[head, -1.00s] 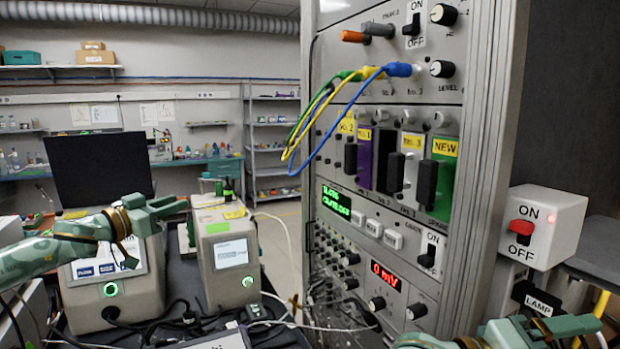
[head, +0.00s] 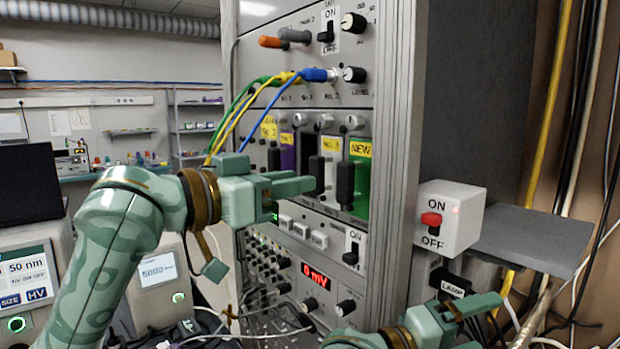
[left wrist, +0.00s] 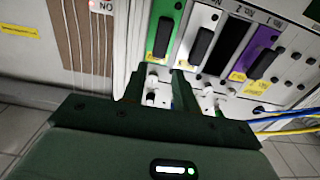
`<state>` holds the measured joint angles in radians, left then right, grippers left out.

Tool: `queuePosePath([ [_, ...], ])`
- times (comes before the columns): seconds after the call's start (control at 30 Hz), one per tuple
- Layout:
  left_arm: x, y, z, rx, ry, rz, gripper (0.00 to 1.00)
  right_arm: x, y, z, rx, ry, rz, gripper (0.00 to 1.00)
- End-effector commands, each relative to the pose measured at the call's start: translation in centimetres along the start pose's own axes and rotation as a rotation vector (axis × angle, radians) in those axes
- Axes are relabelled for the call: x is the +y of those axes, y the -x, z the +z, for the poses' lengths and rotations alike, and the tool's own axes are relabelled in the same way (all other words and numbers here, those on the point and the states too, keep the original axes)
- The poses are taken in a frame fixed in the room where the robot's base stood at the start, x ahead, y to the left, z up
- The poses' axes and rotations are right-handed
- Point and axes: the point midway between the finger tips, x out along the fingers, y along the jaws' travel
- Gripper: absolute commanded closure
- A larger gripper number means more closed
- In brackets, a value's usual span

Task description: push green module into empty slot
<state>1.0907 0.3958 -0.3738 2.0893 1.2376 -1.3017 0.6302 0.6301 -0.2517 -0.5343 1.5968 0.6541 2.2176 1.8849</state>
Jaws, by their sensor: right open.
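The green module (head: 363,188), labelled NEW and with a black handle, stands upright at the right end of the rack's module row. In the left wrist view it (left wrist: 177,20) is beyond my fingertips. The empty slot (head: 307,143) is a dark gap between the purple module (head: 287,150) and white module No. 3 (head: 331,150); it also shows in the left wrist view (left wrist: 225,45). My left gripper (head: 300,182) is in front of the row, overlapping No. 3's handle in the picture. Its fingers look apart with nothing between. My right gripper (head: 480,312) is open and empty, lower right.
Yellow, green and blue cables (head: 255,108) hang in front of the row's upper left. A switch box (head: 450,218) and a grey shelf (head: 530,238) stick out right of the rack. Instruments (head: 30,280) stand at the left.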

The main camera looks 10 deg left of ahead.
Motion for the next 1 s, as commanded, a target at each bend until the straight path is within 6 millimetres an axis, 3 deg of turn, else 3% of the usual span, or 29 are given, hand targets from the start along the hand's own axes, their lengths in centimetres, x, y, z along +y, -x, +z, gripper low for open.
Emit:
queuePosePath([
  [0.5, 0.0, -9.7, 0.1, -0.002, 0.004, -0.001, 0.71, 0.0, 0.0, 0.0, 0.000, 0.000, 0.000, 0.17],
  [0.7, -0.1, -11.0, 0.1, -0.003, 0.001, -0.002, 0.71, 0.0, 0.0, 0.0, 0.000, 0.000, 0.000, 0.17],
  [0.97, -0.1, -11.1, 0.1, -0.003, 0.001, -0.003, 0.71, 0.0, 0.0, 0.0, 0.000, 0.000, 0.000, 0.17],
  [1.0, -0.1, -11.1, 0.1, -0.003, 0.001, -0.003, 0.82, 0.0, 0.0, 0.0, 0.000, 0.000, 0.000, 0.17],
])
